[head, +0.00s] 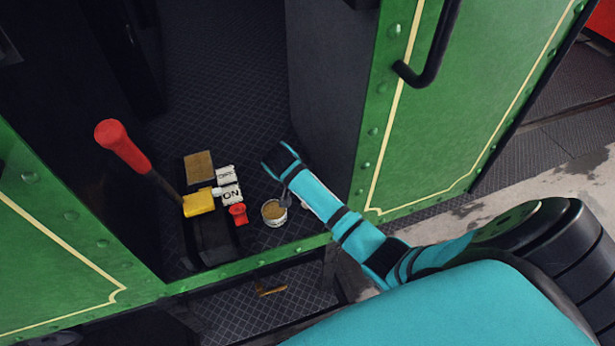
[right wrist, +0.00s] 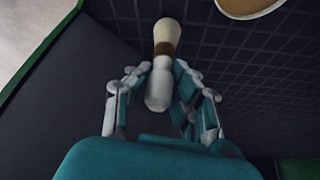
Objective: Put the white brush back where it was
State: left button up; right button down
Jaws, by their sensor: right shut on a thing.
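The white brush (right wrist: 158,92) shows in the right wrist view, with a rounded white end, a brown band and a cream tip pointing away from the camera. My right gripper (right wrist: 160,80) is shut on it, with fingers on both sides. Part of a tan round thing, likely the tin, shows at the top right of the right wrist view (right wrist: 250,6). My left gripper is not in view.
On the dark patterned floor (head: 220,75) left of the tin are a small red object (head: 238,213), white blocks with letters (head: 230,194), a brown block (head: 198,165) and a yellow piece (head: 198,204). A red-handled lever (head: 122,145) rises at left. Green panels (head: 460,110) flank the opening.

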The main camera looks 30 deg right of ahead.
jog(key=shift+f, duration=0.5)
jog(key=shift+f, duration=0.1)
jog(key=c, duration=1.2)
grip_release()
